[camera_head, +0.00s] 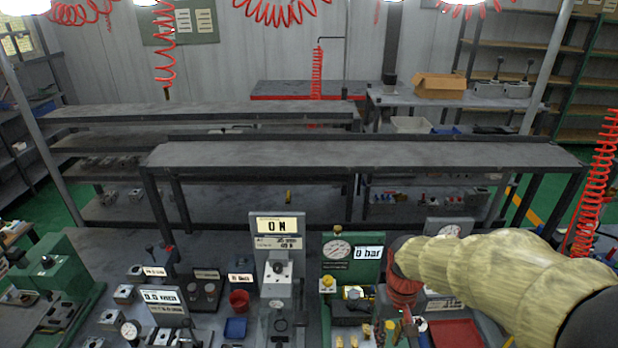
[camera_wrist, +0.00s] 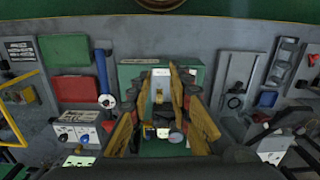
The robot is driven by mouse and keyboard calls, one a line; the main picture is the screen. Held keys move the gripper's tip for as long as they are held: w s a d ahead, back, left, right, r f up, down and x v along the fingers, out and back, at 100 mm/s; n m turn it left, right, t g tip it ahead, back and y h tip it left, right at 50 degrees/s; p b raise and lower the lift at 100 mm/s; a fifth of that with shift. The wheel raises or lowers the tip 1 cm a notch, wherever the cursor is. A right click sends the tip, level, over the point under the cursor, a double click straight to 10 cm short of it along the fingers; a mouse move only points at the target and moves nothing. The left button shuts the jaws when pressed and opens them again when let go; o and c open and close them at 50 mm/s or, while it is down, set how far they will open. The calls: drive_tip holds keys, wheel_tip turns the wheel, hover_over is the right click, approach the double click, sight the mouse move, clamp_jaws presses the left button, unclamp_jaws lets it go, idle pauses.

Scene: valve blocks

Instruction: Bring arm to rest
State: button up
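My arm, in a pale yellow sleeve, comes in from the right of the head view and bends down over the bench. My gripper (camera_head: 405,322) hangs below its red and dark wrist, partly hidden, above the front right of the bench. In the wrist view my gripper (camera_wrist: 157,88) shows two tan fingers spread apart. I see no object held between them. A green test station (camera_wrist: 190,72) lies beyond and between the fingers. In the head view the green station (camera_head: 366,250), with a dial and a "0 bar" display, stands just left of my wrist.
Red tray (camera_head: 455,334) lies below my arm. Valve blocks, a red cup (camera_head: 239,301) and a blue bin (camera_head: 235,328) crowd the bench. An empty raised shelf (camera_head: 360,154) spans behind.

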drive_tip(key=s+r+t+b, duration=0.6)
drive_tip(key=s+r+b, duration=0.2)
drive_tip(key=s, duration=0.5)
drive_tip(key=shift+r+m+b, duration=0.2)
drive_tip(key=shift+m+b, duration=0.1)
drive_tip(key=shift+b, duration=0.15)
drive_tip(key=shift+o, duration=0.2)
idle(2.4)
